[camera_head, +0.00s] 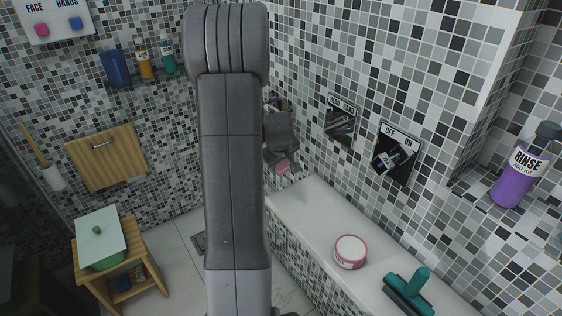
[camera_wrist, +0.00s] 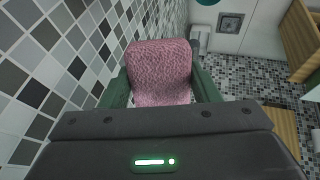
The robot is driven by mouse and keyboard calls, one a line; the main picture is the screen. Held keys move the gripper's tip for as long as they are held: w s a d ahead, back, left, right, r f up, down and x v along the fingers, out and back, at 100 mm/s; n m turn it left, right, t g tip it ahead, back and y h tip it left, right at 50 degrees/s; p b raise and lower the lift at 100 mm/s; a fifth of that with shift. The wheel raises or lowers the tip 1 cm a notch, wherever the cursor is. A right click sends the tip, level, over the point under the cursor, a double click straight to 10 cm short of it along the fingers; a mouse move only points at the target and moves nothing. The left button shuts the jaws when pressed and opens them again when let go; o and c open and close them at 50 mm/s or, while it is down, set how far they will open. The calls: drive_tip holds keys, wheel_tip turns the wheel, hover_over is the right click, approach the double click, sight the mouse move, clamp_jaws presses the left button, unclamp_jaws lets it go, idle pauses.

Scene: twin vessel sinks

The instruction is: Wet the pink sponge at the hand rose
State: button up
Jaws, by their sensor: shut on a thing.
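The pink sponge (camera_wrist: 160,68) is between the two green fingers of my gripper (camera_wrist: 161,82) in the wrist view. My gripper is shut on it, and the sponge's far end sticks out beyond the fingers. In the head view my gripper (camera_head: 281,156) is partly behind my arm, close to the mosaic wall, and a small part of the sponge (camera_head: 283,168) shows below it. A teal round edge (camera_wrist: 207,2) is cut off at the top of the wrist view; I cannot tell whether it is the hand rose. No hand rose is clearly visible in the head view.
Two dark wall plates marked OFF and ON, one left (camera_head: 341,122) and one right (camera_head: 396,155), hold levers. The white ledge (camera_head: 312,208) carries a round pink-rimmed tub (camera_head: 350,252) and a teal squeegee (camera_head: 410,290). A purple RINSE bottle (camera_head: 518,180) stands at right; a wooden stool (camera_head: 123,268) at left.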

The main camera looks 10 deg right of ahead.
drive_tip(key=shift+s, duration=0.1)
drive_tip(key=shift+s+a+b, duration=0.4)
drive_tip(key=shift+s+b, duration=0.15)
drive_tip(key=shift+s, duration=0.7)
drive_tip(key=shift+s+a+b, duration=0.45)
drive_tip(key=shift+s+b, duration=0.05)
drive_tip(key=shift+s, duration=0.75)
drive_tip(key=shift+s+a+b, duration=0.4)
drive_tip(key=shift+s+b, duration=0.15)
drive_tip(key=shift+s, duration=0.7)
drive_tip(key=s+a+r+p, duration=0.1)
drive_tip(key=s+r, duration=0.3)
drive_tip(key=shift+s+a+p, duration=0.25)
drive_tip(key=shift+s+p, duration=0.1)
drive_tip(key=shift+p, duration=0.05)
